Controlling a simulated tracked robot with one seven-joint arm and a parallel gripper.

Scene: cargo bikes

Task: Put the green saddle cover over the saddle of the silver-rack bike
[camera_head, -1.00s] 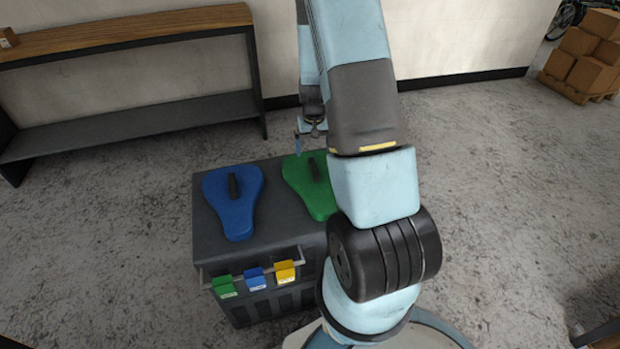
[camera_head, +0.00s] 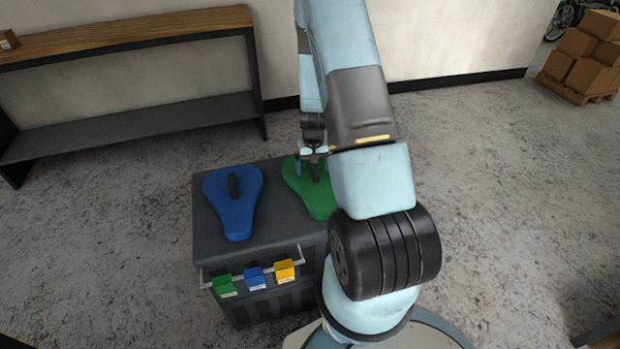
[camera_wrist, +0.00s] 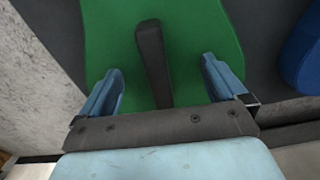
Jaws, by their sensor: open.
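The green saddle cover (camera_head: 318,198) lies flat on top of a dark grey box, partly hidden by my arm in the head view. It fills much of the wrist view (camera_wrist: 205,35), with a dark upright grip tab (camera_wrist: 151,60) along its middle. My gripper (camera_wrist: 162,85) is open, its two blue fingers on either side of the tab, with gaps on both sides. In the head view my gripper (camera_head: 312,168) is low over the wide end of the green cover. The silver-rack bike and its saddle cannot be made out.
A blue saddle cover (camera_head: 234,205) with a dark tab lies left of the green one on the grey box (camera_head: 275,232). Green, blue and yellow tags hang on the box's front rail. A wooden bench (camera_head: 120,38) stands behind, and cartons (camera_head: 585,60) are stacked at far right near a partly visible bike (camera_head: 565,15).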

